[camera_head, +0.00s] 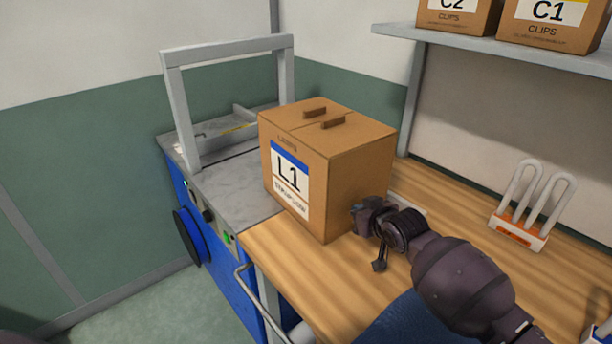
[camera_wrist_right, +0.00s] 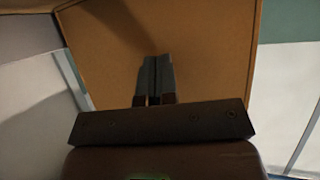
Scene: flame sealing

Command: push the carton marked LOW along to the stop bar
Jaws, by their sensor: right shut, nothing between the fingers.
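A brown carton (camera_head: 352,180) has a white and blue label reading L1, with smaller print below it that is hard to read. It stands upright where the wooden bench meets the grey machine bed (camera_head: 232,192). My right gripper (camera_head: 358,215) is shut, with its fingertips at the carton's near right side, low down. In the right wrist view the shut fingers (camera_wrist_right: 155,75) point at the carton's brown face (camera_wrist_right: 200,45), which fills most of the view; contact cannot be told for certain. A low grey bar (camera_head: 243,114) crosses the bed's far end, behind the carton. My left gripper is out of view.
A grey arch (camera_head: 178,110) spans the blue machine (camera_head: 205,250). The bed between carton and arch is clear. On the bench (camera_head: 285,262), a white and orange rack with loops (camera_head: 519,233) stands at the right. Cartons C2 (camera_head: 455,18) and C1 (camera_head: 545,28) sit on a shelf above.

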